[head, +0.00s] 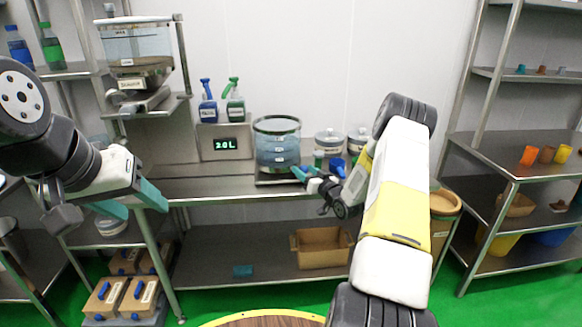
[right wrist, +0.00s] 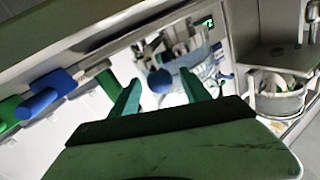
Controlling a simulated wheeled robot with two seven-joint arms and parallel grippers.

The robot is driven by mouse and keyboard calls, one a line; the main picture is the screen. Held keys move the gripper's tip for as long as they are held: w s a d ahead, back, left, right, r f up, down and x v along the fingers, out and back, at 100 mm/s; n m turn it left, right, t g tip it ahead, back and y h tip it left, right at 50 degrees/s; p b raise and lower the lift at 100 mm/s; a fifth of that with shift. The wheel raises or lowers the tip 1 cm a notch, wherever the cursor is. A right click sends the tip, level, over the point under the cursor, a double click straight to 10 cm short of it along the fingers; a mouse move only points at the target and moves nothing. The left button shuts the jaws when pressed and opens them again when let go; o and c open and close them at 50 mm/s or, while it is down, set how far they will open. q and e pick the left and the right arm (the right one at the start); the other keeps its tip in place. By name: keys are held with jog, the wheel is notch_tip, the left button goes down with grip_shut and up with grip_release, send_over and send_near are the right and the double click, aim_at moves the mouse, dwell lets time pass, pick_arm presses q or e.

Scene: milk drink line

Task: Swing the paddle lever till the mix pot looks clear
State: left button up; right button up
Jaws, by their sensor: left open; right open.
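The mix pot (head: 277,147) is a clear glass vessel with a dark rim and pale bluish contents, on the steel counter. I cannot tell how clear the contents are. My right gripper (head: 308,173) is at the pot's lower right, its jaws open. In the right wrist view a round blue knob (right wrist: 160,81), apparently the paddle lever's end, shows between the open green fingers; I cannot tell whether they touch it. The rest of the lever is hard to make out. My left gripper (head: 137,202) is open and empty, in front of the counter's left end.
A display box (head: 222,143) reading 2.0L stands left of the pot, with blue and green spray bottles (head: 208,103) above. Lidded grey tubs (head: 329,142) stand behind my right arm. A brown crate (head: 322,250) sits on the lower shelf. A round wooden top (head: 265,319) is in front.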

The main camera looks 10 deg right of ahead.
jog(key=shift+w+a, duration=0.2)
jog(key=shift+w, duration=0.5)
grip_shut()
dwell(1.0)
